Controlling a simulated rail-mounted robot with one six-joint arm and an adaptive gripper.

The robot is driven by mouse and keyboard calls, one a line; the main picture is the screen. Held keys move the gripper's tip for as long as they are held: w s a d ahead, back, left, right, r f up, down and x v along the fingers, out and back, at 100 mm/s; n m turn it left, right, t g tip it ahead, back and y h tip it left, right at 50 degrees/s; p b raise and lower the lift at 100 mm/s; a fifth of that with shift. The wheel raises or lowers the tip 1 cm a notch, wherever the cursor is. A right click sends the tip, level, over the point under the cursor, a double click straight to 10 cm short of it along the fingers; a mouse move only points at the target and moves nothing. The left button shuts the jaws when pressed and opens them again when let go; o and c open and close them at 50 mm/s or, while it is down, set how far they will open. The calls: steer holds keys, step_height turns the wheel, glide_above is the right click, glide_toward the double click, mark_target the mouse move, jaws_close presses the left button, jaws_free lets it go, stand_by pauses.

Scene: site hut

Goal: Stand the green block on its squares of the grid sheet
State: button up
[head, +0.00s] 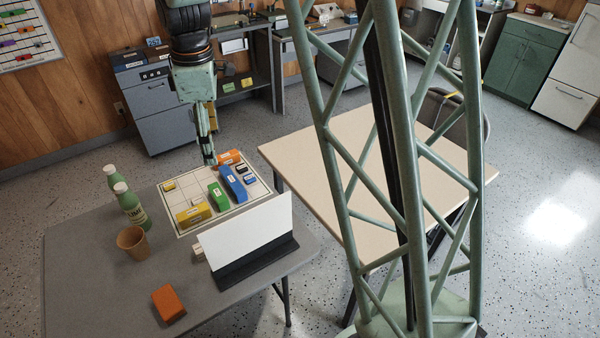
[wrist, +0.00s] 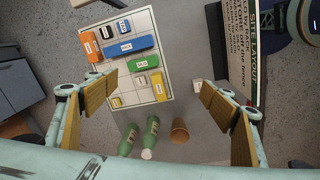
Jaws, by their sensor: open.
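The green block (head: 218,196) lies on the grid sheet (head: 194,177), between a long blue block and a yellow block. In the wrist view the green block (wrist: 143,63) shows a white label, with the blue block on one side and the yellow block on the other. The grid sheet (wrist: 146,20) shows black lines there. My gripper (head: 209,160) hangs above the far part of the sheet in the head view. In the wrist view my gripper (wrist: 165,98) has its wooden-looking fingers wide apart with nothing between them. The lines under the blocks are hidden.
The blue block (head: 232,183), yellow block (head: 194,215) and orange block (head: 229,157) stand close around. Two green bottles (head: 130,205) and a brown cup (head: 132,242) are left of the sheet. A white board (head: 250,230) stands in front. An orange-red brick (head: 168,304) lies near the table's front.

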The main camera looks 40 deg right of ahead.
steer(key=s+r+m+t, duration=0.1)
steer(key=s+r+m, duration=0.5)
steer(key=s+r, duration=1.05)
steer(key=s+r+m+t, duration=0.1)
steer(key=s+m, duration=0.6)
steer(key=s, duration=1.7)
steer(key=shift+s+r+t, duration=0.35)
steer(key=shift+r+t, duration=0.05)
steer(key=shift+r, duration=0.05)
